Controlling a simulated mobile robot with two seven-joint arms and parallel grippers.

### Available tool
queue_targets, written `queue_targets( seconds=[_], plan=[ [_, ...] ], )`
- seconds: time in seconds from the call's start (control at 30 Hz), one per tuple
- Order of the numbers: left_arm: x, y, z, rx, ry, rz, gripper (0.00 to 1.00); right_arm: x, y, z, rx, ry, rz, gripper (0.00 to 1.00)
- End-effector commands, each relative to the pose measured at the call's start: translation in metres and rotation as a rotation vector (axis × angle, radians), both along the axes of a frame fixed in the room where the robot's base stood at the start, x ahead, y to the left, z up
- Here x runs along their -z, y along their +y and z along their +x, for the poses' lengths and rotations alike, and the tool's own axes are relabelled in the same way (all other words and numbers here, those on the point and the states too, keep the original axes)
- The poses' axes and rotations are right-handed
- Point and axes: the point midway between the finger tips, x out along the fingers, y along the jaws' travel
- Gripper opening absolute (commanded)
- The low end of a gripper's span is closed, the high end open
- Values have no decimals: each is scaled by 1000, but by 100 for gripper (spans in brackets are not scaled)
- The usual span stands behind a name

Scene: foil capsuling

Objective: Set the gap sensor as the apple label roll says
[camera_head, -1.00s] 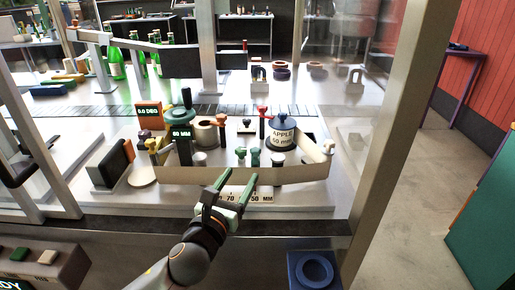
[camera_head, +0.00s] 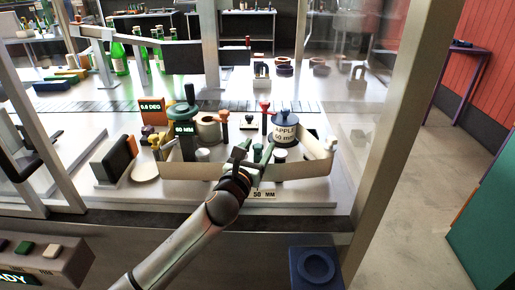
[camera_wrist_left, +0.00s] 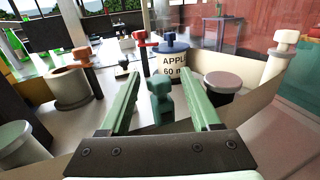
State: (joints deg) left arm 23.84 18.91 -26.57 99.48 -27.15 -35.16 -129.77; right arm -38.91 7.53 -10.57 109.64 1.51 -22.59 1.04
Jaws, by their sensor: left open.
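The apple label roll (camera_head: 284,132) stands at the back right of the fixture, marked APPLE 60 mm, with a blue top; it also shows in the left wrist view (camera_wrist_left: 168,62). A dark display (camera_head: 185,129) seems to read 60 MM. A scale strip (camera_head: 263,195) at the front edge shows 50 MM; my arm covers its other numbers. My left gripper (camera_head: 254,152) is open, its fingers over the front band. In the left wrist view a small green knob (camera_wrist_left: 161,100) shows between the fingers, which look apart from it. Which part is the gap sensor I cannot tell.
A pale curved band (camera_head: 190,171) runs along the fixture's front. Red (camera_head: 265,117) and orange-brown (camera_head: 224,128) knobs stand behind the gripper. An orange display (camera_head: 152,105) is at the back left. A metal frame post (camera_head: 385,150) stands on the right.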

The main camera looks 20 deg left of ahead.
Motion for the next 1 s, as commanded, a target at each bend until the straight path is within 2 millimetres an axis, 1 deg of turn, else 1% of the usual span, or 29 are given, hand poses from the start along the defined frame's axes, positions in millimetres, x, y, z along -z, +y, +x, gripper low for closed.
queue_targets(
  seconds=[0.1, 0.67, 1.0],
  plan=[
    [0, 0, 0, 0, 0, 0, 63, 0, 0, 0, 0, -1, 0, 73],
    [0, 0, 0, 0, 0, 0, 0, -1, 0, 1, 0, -2, 0, 73],
    [0, 0, 0, 0, 1, 0, 0, -1, 0, 1, 0, -2, 0, 73]
  ],
)
